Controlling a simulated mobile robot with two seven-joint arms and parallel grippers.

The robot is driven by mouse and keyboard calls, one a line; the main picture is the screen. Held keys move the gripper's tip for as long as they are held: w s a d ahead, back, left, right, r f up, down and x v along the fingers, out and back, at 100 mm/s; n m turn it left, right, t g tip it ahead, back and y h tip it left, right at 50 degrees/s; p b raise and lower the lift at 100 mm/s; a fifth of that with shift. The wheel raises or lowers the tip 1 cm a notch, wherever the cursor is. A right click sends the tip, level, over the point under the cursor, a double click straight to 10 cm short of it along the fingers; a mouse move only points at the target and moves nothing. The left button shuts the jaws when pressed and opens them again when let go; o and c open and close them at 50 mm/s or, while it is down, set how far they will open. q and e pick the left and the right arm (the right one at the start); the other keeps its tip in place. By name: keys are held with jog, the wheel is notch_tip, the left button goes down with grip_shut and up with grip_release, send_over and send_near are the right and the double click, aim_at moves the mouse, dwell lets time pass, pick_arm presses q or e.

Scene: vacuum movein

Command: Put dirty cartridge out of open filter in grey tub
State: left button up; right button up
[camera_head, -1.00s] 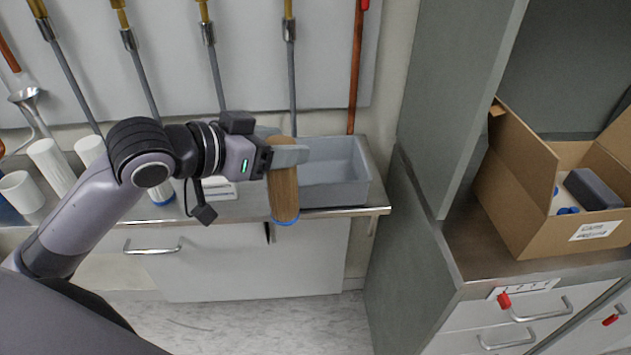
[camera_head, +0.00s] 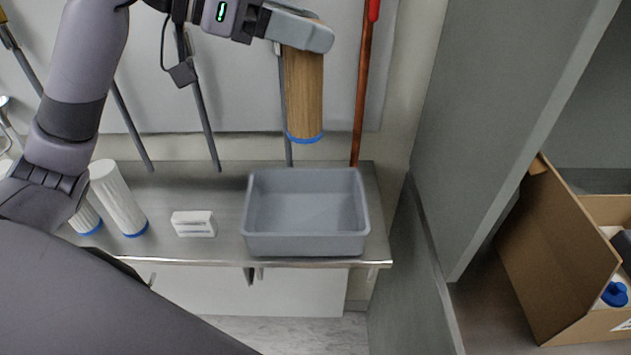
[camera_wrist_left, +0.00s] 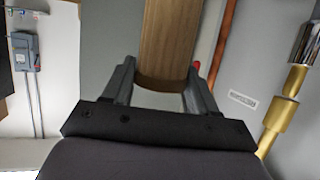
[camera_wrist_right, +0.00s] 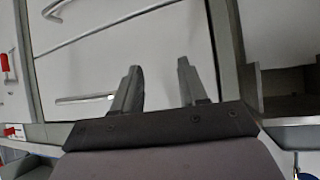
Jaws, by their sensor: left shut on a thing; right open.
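The dirty cartridge (camera_head: 304,95) is a brown cylinder with a blue lower rim. My left gripper (camera_head: 300,30) is shut on its upper end and holds it upright in the air, above and behind the grey tub. The cartridge also shows between the fingers in the left wrist view (camera_wrist_left: 168,45). The grey tub (camera_head: 305,244) stands on the steel counter and looks empty. My right gripper (camera_wrist_right: 160,85) is open with nothing between its fingers, in the right wrist view. It is not in the head view. The open filter is not clearly in view.
White cartridges with blue rims (camera_head: 118,198) and a small white block (camera_head: 194,223) stand on the counter (camera_head: 170,185) left of the tub. A grey cabinet side (camera_head: 470,140) rises to the right. A cardboard box (camera_head: 560,250) stands beyond it. Rods hang behind.

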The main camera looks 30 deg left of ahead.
aim_at(303, 134)
pick_arm(q)
notch_tip(303, 134, down, 15)
jog(key=shift+s+b, duration=0.15)
jog(key=shift+b, duration=1)
jog(key=shift+f, duration=2.4)
jog(key=shift+f+b, duration=0.15)
jog(key=shift+b, duration=0.15)
jog(key=o, duration=1.5)
jog(key=shift+o, duration=0.2)
jog(key=b+v, duration=0.1)
jog(key=v, duration=1.1)
jog(key=shift+b, duration=0.4)
jog(key=shift+a, duration=0.1)
